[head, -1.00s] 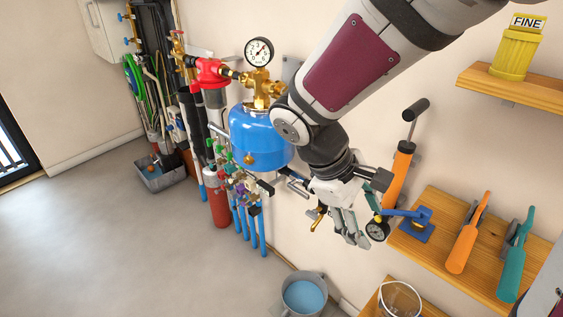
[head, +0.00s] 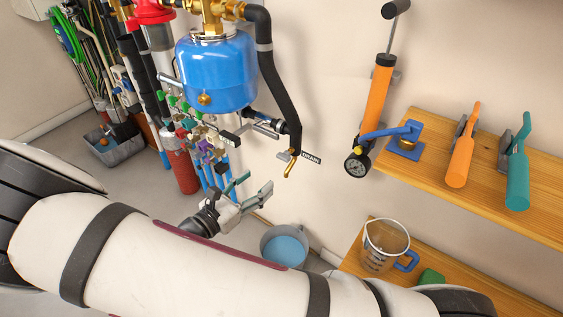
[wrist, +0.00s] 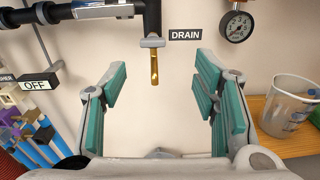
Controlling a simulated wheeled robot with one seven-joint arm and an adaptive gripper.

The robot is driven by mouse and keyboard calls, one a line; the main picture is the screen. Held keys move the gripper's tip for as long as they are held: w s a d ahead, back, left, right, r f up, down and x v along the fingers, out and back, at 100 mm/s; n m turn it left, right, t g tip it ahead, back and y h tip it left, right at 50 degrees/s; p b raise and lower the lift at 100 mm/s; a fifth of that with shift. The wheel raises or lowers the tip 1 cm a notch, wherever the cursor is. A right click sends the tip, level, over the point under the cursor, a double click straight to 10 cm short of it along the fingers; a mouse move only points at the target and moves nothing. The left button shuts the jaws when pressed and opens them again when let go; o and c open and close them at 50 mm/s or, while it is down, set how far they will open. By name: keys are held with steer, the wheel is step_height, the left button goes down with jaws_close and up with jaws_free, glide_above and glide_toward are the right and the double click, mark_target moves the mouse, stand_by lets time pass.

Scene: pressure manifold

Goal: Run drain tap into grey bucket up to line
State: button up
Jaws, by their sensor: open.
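The drain tap (head: 291,168) is a brass spout with a grey lever at the end of a black pipe, next to a DRAIN label (head: 312,157). It also shows in the wrist view (wrist: 154,68), ahead of my fingers and between them. No stream shows below the spout. The grey bucket (head: 286,230) stands on the floor by the wall, below the tap, with a blue surface inside. I cannot make out a fill line. My gripper (head: 258,182) is open and empty, left of the spout and slightly lower in the head view. Its fingers also show in the wrist view (wrist: 161,82).
A blue tank (head: 215,75) and a cluster of valves (head: 203,145) are to the left. A clear jug (head: 383,248) stands on the low shelf at right. An orange pump (head: 378,100) with a gauge (head: 357,163) is on the wall above.

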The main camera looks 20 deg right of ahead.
mark_target(281, 159)
steer(key=shift+n+t, duration=0.3)
steer(key=shift+n, duration=0.1)
steer(key=b+x, duration=0.1)
steer(key=x, duration=0.3)
steer(key=b+x, duration=0.1)
steer(key=x, duration=0.4)
steer(key=f+b+x, duration=0.1)
steer(key=x, duration=0.3)
steer(key=shift+w, duration=0.4)
steer(key=shift+c, duration=0.2)
steer(key=c, duration=1.1)
